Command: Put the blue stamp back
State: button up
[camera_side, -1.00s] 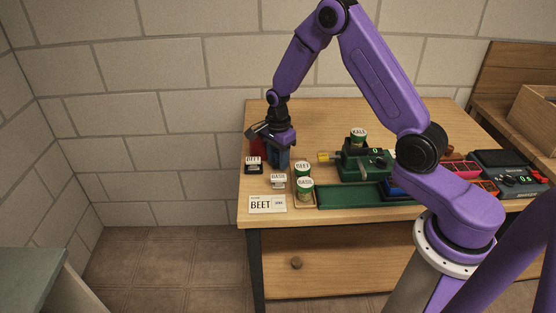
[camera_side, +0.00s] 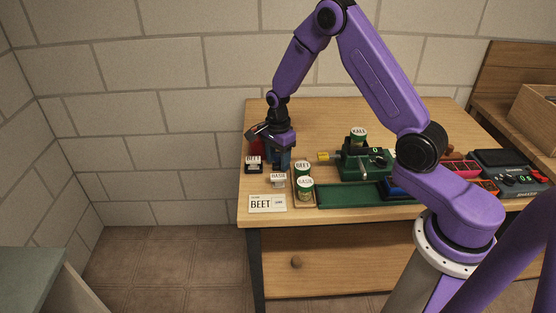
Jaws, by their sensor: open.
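The blue stamp (camera_side: 285,159) stands at the back left of the wooden table, behind the small BASIL label block. My gripper (camera_side: 278,157) points down right at the stamp, with its dark fingers beside it. The fingers are open, but they and the stamp overlap in this view. I cannot tell whether they touch. The lower part of the stamp is partly hidden.
A BEET block (camera_side: 254,165) and a red thing (camera_side: 257,148) stand close on the left. The BASIL block (camera_side: 278,181), jars (camera_side: 305,190), a BEET card (camera_side: 267,204) and a green tray (camera_side: 348,196) lie in front.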

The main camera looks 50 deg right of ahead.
aim_at(278, 154)
notch_tip(278, 154, up, 12)
jog(key=s+a+r+n, duration=0.3)
jog(key=s+a+n, duration=0.3)
jog(key=n, duration=0.1)
jog(key=s+a+r+n, duration=0.1)
jog(key=s+n, duration=1.1)
jog(key=s, duration=0.1)
jog(key=s+a+r+n, duration=0.1)
jog(key=s+r+n, duration=0.1)
jog(key=s+n, duration=1)
jog(key=s, duration=0.2)
jog(key=shift+s+a, duration=0.25)
jog(key=shift+s, duration=0.05)
